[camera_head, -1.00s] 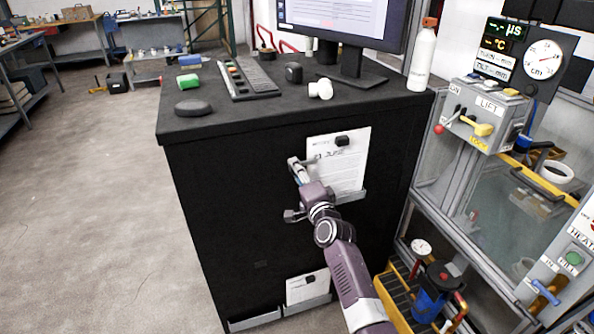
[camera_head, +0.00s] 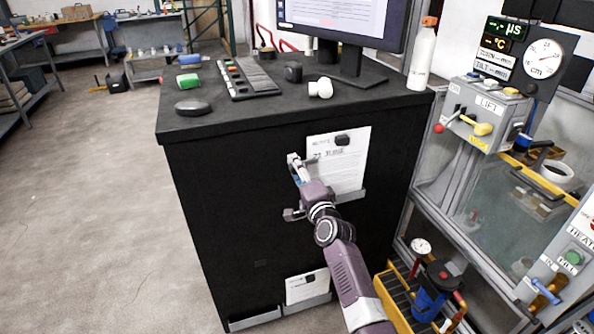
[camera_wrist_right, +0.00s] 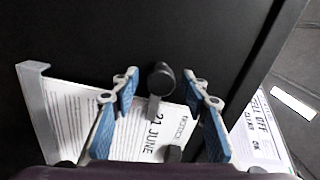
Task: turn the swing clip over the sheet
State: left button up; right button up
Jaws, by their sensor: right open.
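The white sheet (camera_head: 345,170) is on the black cabinet's front face, its lower edge in a grey ledge. It also shows in the right wrist view (camera_wrist_right: 75,110), with "21 JUNE" and "NOTICE" readable. The swing clip (camera_wrist_right: 160,77) has a dark round knob beside the sheet's long edge; a short grey strip reaches from it onto that edge. My right gripper (camera_head: 295,158) is open at the sheet's left edge. In the wrist view its blue fingers (camera_wrist_right: 164,94) stand on either side of the clip, apart from it. My left gripper is not in view.
A black holder (camera_head: 342,140) sits on the sheet's upper part. A lower sheet (camera_head: 306,287) hangs near the cabinet's bottom. The cabinet top (camera_head: 225,118) carries a keyboard, a monitor and small items. A machine with levers (camera_head: 485,120) stands at the right; floor is open at the left.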

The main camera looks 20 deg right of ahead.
jog(key=s, duration=1.2)
jog(key=shift+d, duration=0.2)
jog(key=s+a+f+n+g, duration=0.25)
jog(key=s+f, duration=0.45)
jog(key=f, duration=0.7)
jog(key=s+a+f+n+g, duration=0.1)
jog(key=s+f+n+g, duration=0.4)
jog(key=f, duration=0.9)
jog(key=s+a+f+n+g, duration=0.1)
jog(key=s+f+n+g, duration=0.1)
jog(key=s+f, duration=0.95)
jog(key=s+d+f+n+g, duration=0.1)
jog(key=s+f+n+g, duration=0.1)
jog(key=s+f, duration=0.5)
jog(key=s+d+f+n+g, duration=0.2)
jog(key=s+f, duration=0.5)
jog(key=s, duration=0.8)
jog(key=s+d+f+n+g, duration=0.1)
jog(key=s+f+n+g, duration=0.2)
jog(key=s+f, duration=0.4)
jog(key=s+n, duration=0.1)
jog(key=s, duration=0.4)
jog(key=shift+d+h, duration=0.3)
jog(key=shift+d, duration=0.05)
